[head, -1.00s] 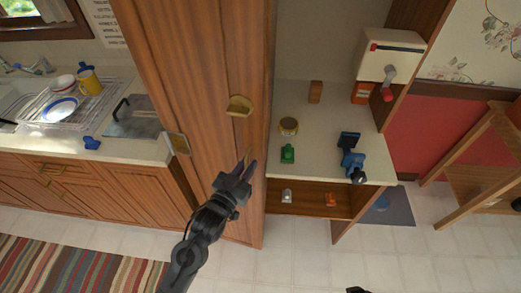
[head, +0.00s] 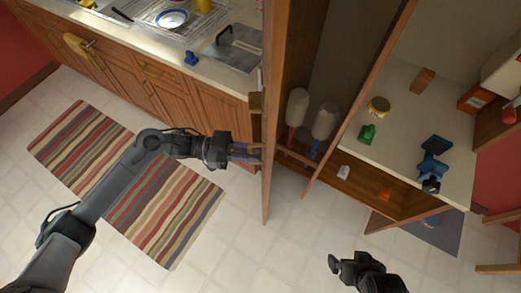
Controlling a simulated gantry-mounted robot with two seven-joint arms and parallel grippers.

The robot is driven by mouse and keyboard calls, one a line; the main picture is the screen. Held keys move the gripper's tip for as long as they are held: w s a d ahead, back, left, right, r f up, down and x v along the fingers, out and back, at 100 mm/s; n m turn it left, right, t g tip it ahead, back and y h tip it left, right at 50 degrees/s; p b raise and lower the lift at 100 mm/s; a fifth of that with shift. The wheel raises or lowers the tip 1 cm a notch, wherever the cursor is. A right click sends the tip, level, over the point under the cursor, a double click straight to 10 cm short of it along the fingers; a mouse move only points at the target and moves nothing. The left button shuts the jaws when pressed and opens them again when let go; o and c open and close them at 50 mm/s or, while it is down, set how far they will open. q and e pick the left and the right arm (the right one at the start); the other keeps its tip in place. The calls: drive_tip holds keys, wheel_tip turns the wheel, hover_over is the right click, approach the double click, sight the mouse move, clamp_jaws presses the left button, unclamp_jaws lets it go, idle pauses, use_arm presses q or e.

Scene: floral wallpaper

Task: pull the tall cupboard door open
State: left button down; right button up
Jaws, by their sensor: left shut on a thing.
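The tall cupboard door (head: 268,195) stands open and shows nearly edge-on in the middle of the head view. A brass-coloured cup handle (head: 256,103) is on its outer face, to the left. My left gripper (head: 250,152) is at that face below this handle, its fingers pointing right and shut on part of the door. The exact part between the fingertips is hard to make out. The cupboard's inside (head: 300,75) shows to the right of the door. My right gripper (head: 345,265) is low in the view, away from the door; its fingers are unclear.
Two white-topped items (head: 298,108) with red and blue lower parts stand inside the cupboard. A counter (head: 400,105) with small objects is to the right. The sink counter (head: 195,45) is at upper left. A striped rug (head: 120,185) lies on the open floor.

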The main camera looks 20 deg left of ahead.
use_arm(q)
drive_tip(key=shift+s+a, duration=0.1)
drive_tip(key=shift+a, duration=1.1)
drive_tip(key=c, duration=1.3)
unclamp_jaws()
drive_tip(key=shift+a, duration=0.1)
drive_tip(key=a, duration=0.3)
drive_tip(key=s+a, duration=0.1)
drive_tip(key=a, duration=0.3)
drive_tip(key=a+b, duration=0.1)
drive_tip(key=a, duration=0.2)
drive_tip(key=shift+s+a, duration=0.2)
drive_tip(key=shift+a, duration=0.1)
